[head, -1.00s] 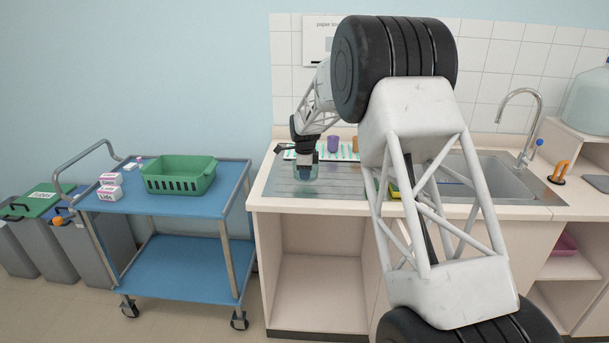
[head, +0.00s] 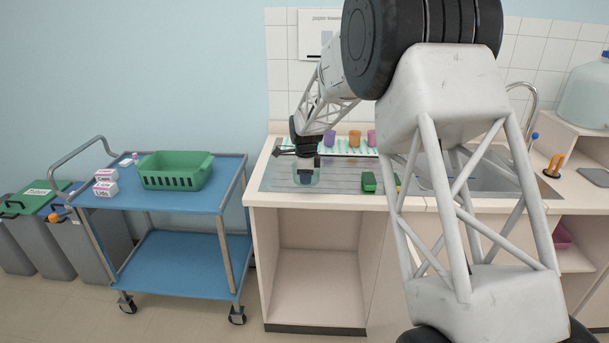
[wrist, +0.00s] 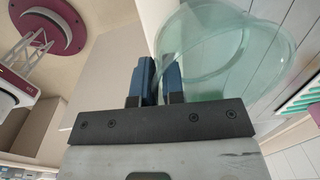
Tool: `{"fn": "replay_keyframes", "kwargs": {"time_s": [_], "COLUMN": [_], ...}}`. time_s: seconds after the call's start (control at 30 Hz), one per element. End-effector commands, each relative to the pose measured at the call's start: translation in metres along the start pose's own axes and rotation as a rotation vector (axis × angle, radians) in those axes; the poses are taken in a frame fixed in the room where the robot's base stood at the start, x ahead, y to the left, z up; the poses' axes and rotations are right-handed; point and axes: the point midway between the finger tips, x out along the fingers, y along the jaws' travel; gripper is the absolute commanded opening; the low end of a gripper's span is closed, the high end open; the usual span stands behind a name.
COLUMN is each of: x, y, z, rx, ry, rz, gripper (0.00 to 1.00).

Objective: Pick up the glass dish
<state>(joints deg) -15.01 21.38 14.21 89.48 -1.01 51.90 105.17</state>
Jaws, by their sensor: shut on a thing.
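The glass dish (wrist: 240,50) is clear and greenish, with a round rim. In the wrist view it fills the upper right, and its near wall lies between the two blue fingers of my gripper (wrist: 160,85). The fingers are shut on that wall. In the head view the dish (head: 312,175) shows small and pale at the tip of my gripper (head: 306,172), over the left part of the metal drainboard. I cannot tell whether its base touches the drainboard.
Purple, orange and pink cups (head: 354,137) stand on a striped mat behind. A green block (head: 368,182) lies right of the dish on the drainboard (head: 280,178). The sink and tap (head: 535,100) are further right. A blue cart (head: 190,200) with a green basket (head: 176,171) stands at the left.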

Motion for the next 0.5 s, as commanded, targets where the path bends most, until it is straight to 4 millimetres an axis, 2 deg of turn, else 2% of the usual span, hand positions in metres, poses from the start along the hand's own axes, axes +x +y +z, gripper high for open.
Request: {"fn": "replay_keyframes", "kwargs": {"time_s": [0.5], "x": [-0.007], "y": [0.039], "z": [-0.010], "rx": [0.000], "ry": [0.000], "rz": [0.000], "gripper": [0.00]}}
